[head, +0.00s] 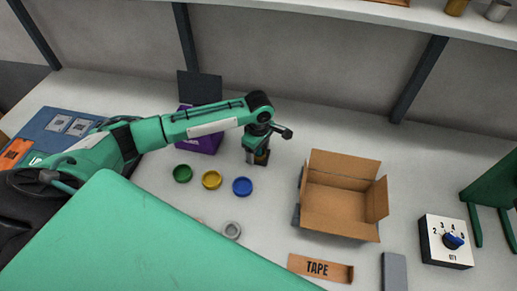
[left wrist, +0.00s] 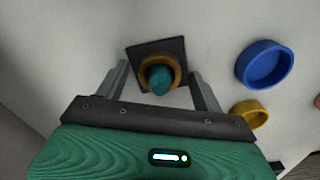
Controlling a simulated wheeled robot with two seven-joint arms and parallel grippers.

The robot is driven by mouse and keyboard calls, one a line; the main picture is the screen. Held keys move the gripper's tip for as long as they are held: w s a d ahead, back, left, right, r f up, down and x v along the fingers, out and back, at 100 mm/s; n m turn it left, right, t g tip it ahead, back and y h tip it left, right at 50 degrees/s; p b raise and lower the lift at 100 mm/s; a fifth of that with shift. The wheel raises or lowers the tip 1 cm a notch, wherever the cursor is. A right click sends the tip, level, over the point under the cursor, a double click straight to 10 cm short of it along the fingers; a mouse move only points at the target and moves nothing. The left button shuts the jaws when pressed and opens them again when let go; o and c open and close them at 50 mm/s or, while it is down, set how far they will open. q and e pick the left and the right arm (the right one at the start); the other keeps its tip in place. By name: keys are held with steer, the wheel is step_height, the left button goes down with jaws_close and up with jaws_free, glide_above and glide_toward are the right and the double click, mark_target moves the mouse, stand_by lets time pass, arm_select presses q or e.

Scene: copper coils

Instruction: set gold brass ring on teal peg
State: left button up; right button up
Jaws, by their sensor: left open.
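The teal peg (left wrist: 160,80) stands on a dark square base (left wrist: 172,48) in the left wrist view. The gold brass ring (left wrist: 146,64) is around the peg, low down by the base; whether it lies fully flat cannot be told. My left gripper (left wrist: 157,73) is open, with one finger on each side of the ring and a gap showing on both sides. In the head view my left gripper (head: 257,150) points down over the base, and mostly hides the peg and ring. My right gripper is not in view.
Green (head: 182,173), yellow (head: 211,180) and blue (head: 242,186) round dishes lie in front of the peg, with a grey ring (head: 231,230) nearer. A purple box (head: 203,142) stands left. An open cardboard box (head: 335,210) and a dial box (head: 446,242) are right.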

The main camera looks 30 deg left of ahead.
arm_select(q)
steer(key=shift+r, duration=0.15)
step_height(320, 180, up, 11)
steer(key=shift+f+b, duration=0.15)
steer(key=shift+b, duration=0.85)
steer(key=shift+r, duration=0.65)
